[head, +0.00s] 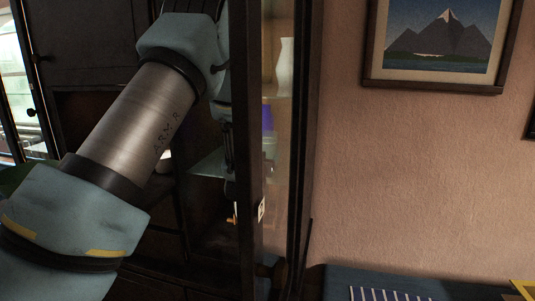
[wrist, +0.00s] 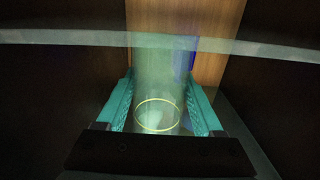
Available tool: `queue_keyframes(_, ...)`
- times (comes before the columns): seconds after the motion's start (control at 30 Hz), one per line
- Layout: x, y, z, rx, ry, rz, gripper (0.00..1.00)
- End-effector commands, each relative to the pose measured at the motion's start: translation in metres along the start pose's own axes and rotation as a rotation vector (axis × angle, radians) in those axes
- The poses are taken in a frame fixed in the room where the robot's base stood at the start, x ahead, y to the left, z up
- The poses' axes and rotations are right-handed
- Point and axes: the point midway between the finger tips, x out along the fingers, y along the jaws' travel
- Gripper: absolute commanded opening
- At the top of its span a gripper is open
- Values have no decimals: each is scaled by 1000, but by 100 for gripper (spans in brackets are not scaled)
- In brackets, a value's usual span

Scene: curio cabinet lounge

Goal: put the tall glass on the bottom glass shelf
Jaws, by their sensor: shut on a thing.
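The tall glass (wrist: 158,117) is clear with a thin yellow ring, and it stands between the teal fingers of my gripper (wrist: 158,85) in the wrist view. The gripper is shut on it. A glass shelf's pale edge (wrist: 60,37) crosses the wrist view beyond the fingers; I cannot tell whether the glass touches it. In the head view, the lower visible glass shelf (head: 208,164) shows inside the cabinet, left of the dark door post. My arm reaches into the cabinet there; the held glass cannot be made out in that view.
A blue object (head: 267,117) shows in the cabinet, and blue also shows behind the glass in the wrist view (wrist: 183,55). A pale vase (head: 286,68) stands on a higher shelf. The dark door post (head: 244,120) stands close to my arm. Dark walls flank the gripper.

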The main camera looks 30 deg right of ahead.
Motion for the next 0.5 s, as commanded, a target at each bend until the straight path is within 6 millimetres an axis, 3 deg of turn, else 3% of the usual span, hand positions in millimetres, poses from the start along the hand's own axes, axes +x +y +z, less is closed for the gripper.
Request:
queue_keyframes(0.2, 0, 0, 4, 0, 2, 0, 0)
queue_keyframes(0.23, 0, 0, 3, 0, 0, 0, 72)
queue_keyframes(0.5, 0, 0, 2, 0, 0, 0, 99)
